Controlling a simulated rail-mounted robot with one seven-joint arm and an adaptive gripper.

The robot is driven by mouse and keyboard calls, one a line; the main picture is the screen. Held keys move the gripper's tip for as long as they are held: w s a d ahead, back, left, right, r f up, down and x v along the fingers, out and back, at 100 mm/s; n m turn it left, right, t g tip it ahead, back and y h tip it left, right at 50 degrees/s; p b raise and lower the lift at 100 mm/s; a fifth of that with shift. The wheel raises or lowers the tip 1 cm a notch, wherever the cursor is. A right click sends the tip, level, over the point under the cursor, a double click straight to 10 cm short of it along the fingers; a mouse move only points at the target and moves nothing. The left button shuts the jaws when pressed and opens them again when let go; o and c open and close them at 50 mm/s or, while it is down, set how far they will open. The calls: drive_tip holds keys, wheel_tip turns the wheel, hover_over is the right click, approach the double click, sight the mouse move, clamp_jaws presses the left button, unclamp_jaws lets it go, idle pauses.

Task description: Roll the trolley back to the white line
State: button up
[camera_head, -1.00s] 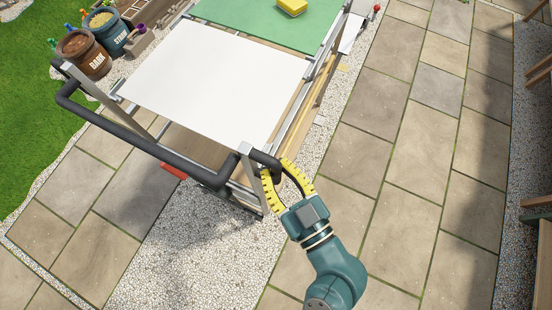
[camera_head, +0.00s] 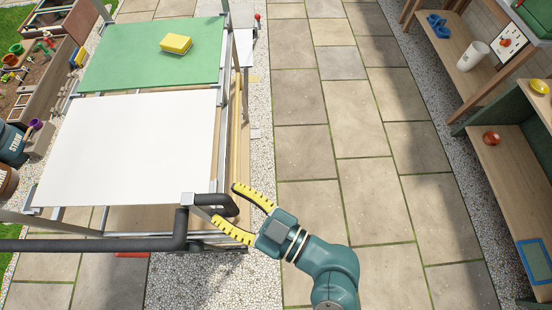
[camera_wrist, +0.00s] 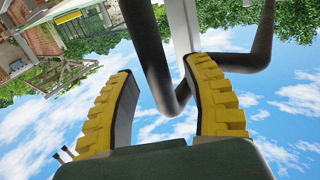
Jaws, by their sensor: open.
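The trolley stands at the left of the head view, with a white top panel (camera_head: 130,150), a green mat (camera_head: 155,55) and a metal frame. Its dark handle bar (camera_head: 100,244) runs along the near side and bends up at the right corner. My gripper (camera_head: 228,212) is at that corner, its yellow fingers open on either side of the bent end of the handle. In the wrist view the dark handle tube (camera_wrist: 155,60) passes between the two yellow fingers (camera_wrist: 160,105), with gaps showing beside it. I cannot make out a white line on the ground.
A yellow sponge (camera_head: 176,44) lies on the green mat. Paving (camera_head: 350,150) is clear right of the trolley, beyond a gravel strip (camera_head: 263,140). Wooden shelving (camera_head: 500,170) stands at the far right. A planter and tubs, one blue (camera_head: 12,145), are at the left.

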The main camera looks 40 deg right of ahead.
drive_tip(key=v, duration=1.1)
drive_tip(key=shift+s, duration=0.3)
drive_tip(key=shift+r, duration=0.1)
